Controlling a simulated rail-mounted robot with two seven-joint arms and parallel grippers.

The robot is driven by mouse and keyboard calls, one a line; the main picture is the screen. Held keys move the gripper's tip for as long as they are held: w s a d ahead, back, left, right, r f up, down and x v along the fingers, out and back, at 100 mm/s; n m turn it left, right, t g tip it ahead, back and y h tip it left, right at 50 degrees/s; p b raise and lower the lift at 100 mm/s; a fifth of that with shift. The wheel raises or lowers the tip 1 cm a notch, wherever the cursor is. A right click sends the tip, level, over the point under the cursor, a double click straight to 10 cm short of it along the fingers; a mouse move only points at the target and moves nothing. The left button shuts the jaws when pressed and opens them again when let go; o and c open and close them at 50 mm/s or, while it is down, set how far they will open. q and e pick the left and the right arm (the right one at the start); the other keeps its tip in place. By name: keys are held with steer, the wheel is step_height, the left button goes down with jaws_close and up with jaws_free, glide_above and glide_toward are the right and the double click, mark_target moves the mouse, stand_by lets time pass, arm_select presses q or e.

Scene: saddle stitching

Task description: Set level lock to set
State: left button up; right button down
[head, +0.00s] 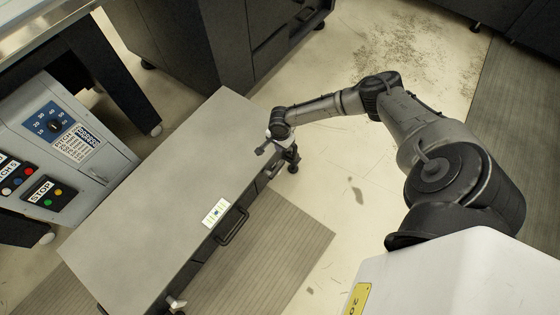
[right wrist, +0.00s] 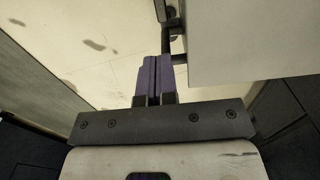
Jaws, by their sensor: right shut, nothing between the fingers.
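No part that I can tell for sure as the level lock shows. A grey-topped cabinet (head: 165,190) stands in the middle of the head view, with dark pull handles (head: 232,226) on its near side. My right gripper (head: 289,158) is at the cabinet's far right corner, just outside its edge. In the right wrist view its purple fingers (right wrist: 152,72) are shut and empty, beside the cabinet edge. A dark bar (right wrist: 173,42) on the cabinet's side is close to the fingertips; contact cannot be told. My left gripper is out of view.
A control box with a blue dial (head: 50,122), a STOP panel (head: 48,194) and coloured buttons stands at left. A white label (head: 216,213) lies near the cabinet's edge. Dark machinery (head: 205,45) stands behind. The floor (head: 330,200) right of the cabinet is clear.

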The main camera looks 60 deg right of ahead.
steer(key=shift+f, duration=0.1)
steer(key=b, duration=0.8)
glide_toward(280, 165)
step_height(280, 165, down, 5)
steer(key=shift+d+f, duration=0.1)
steer(key=shift+f+b, duration=1.15)
